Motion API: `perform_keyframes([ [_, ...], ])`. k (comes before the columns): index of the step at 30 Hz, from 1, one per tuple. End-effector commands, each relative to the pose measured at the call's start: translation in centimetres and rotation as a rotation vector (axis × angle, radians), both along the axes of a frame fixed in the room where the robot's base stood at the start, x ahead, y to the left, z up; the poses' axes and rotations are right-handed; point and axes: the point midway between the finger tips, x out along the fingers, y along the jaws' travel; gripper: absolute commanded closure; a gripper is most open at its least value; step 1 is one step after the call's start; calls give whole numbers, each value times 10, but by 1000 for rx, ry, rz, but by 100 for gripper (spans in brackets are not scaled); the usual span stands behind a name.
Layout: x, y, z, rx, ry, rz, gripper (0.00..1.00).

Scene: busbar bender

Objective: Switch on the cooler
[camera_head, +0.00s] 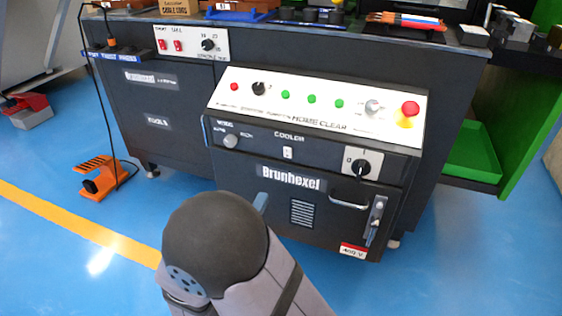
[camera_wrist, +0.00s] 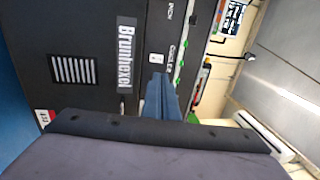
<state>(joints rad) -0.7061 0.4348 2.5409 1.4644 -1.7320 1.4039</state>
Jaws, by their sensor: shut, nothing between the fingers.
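The cooler switch (camera_head: 287,153) is a small white rocker plate under the word COOLER on the dark front of the machine. It also shows in the wrist view (camera_wrist: 155,57), just beyond my fingertips. My gripper (camera_wrist: 158,77) is shut and empty, its blue fingers pressed together and pointing toward the panel. In the head view only a blue tip of my gripper (camera_head: 261,198) shows, below and left of the switch; my arm hides the rest. I cannot tell how far the tip is from the panel, or which way the switch is set.
A sloped control panel (camera_head: 310,118) with green buttons and a red emergency stop (camera_head: 410,108) sits above. A round grey knob (camera_head: 231,141) is left of the switch. A black rotary switch (camera_head: 361,167) and door handle (camera_head: 376,215) are right. An orange pedal (camera_head: 98,178) stands on the floor.

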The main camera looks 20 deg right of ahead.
Motion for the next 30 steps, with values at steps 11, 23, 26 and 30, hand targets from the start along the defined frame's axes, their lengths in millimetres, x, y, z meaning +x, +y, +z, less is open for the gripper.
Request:
perform_keyframes([
  [11, 7, -7, 1, 4, 0, -3, 100],
  [23, 44, -46, 9, 4, -1, -5, 100],
  [26, 55, -57, 12, 2, -2, -6, 100],
  [30, 70, -73, 16, 2, -2, -5, 100],
])
